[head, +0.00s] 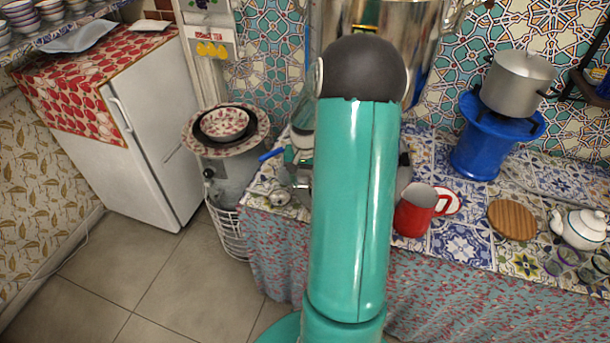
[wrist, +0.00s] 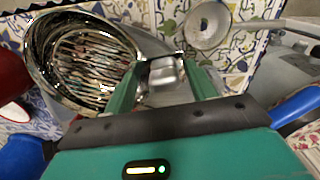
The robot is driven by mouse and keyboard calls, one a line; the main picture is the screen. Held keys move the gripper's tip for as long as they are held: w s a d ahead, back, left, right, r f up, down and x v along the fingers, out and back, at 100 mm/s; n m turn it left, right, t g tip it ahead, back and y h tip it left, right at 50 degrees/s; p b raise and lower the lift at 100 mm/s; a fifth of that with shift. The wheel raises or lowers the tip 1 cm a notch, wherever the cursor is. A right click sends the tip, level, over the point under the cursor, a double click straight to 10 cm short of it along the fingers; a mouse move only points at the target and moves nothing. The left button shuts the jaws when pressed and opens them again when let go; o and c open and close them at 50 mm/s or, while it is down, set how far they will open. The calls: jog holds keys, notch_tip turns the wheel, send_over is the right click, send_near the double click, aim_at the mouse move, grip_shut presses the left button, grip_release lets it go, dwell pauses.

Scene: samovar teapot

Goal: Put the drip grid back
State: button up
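A small round metal disc with a dark spot at its centre (wrist: 207,25) lies on the patterned tiles in the wrist view; it may be the drip grid. A small shiny metal piece (head: 281,198) near the counter's front left edge in the head view seems to be the same disc. A round chrome dish (wrist: 85,60) with a ribbed inside lies beside my fingers. My gripper (wrist: 165,72) has its two green fingers apart, and a grey metal piece shows between them; whether they touch it is unclear. My arm hides most of this spot in the head view.
The chrome samovar (head: 440,20) stands behind my arm. A red mug (head: 413,210), wooden disc (head: 512,220), white teapot (head: 580,228) and blue burner (head: 482,140) with a pot (head: 517,82) are to the right. A plate-topped cylinder (head: 235,170) and fridge (head: 155,125) stand left.

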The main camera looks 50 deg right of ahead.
jog(key=o, duration=0.4)
jog(key=shift+r, duration=0.1)
notch_tip(320, 180, up, 13)
dwell(0.3)
jog(key=a+r+n+t+h, duration=0.1)
jog(key=a+r+n, duration=0.15)
jog(key=a, duration=0.35)
jog(key=a+r+n, duration=0.1)
jog(key=a+r, duration=0.3)
jog(key=a, duration=0.3)
jog(key=a+r+n+t+h, duration=0.1)
jog(key=a+r+n, duration=0.15)
jog(key=a, duration=0.35)
jog(key=s+a+r+n+t+y, duration=0.1)
jog(key=s+a+n, duration=0.1)
jog(key=s+a, duration=0.3)
jog(key=s+a+r+n+t+y, duration=0.1)
jog(key=s+a, duration=0.4)
jog(key=a, duration=0.6)
jog(key=shift+s+r+n+t, duration=0.3)
jog(key=shift+r+n+t, duration=0.4)
jog(key=shift+n, duration=0.5)
jog(key=shift+f, duration=0.1)
